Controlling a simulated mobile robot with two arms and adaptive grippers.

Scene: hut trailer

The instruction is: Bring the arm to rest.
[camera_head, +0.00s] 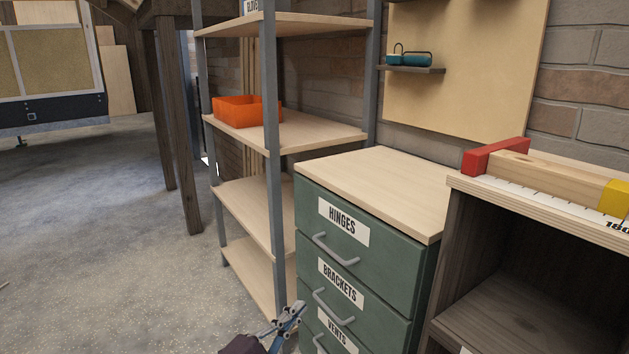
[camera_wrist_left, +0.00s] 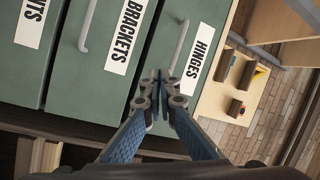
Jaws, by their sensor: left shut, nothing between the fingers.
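My left gripper (camera_head: 287,322) shows at the bottom of the head view, low in front of the green drawer cabinet (camera_head: 419,285). In the left wrist view the gripper (camera_wrist_left: 163,80) is shut, its fingertips together and empty. Behind the fingers are the cabinet's drawer fronts, labelled HINGES (camera_wrist_left: 199,60), BRACKETS (camera_wrist_left: 127,38) and one partly cut off. All the drawers that show look closed. I cannot tell from these views how far the fingertips are from the drawer handles. My right gripper is in neither view.
A shelf rack (camera_head: 271,190) with an orange bin (camera_head: 247,111) stands left of the cabinet. A dark wooden unit (camera_head: 450,225) stands to the right, with a timber piece (camera_head: 550,175) and a ruler on top. Open concrete floor (camera_head: 90,240) lies to the left.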

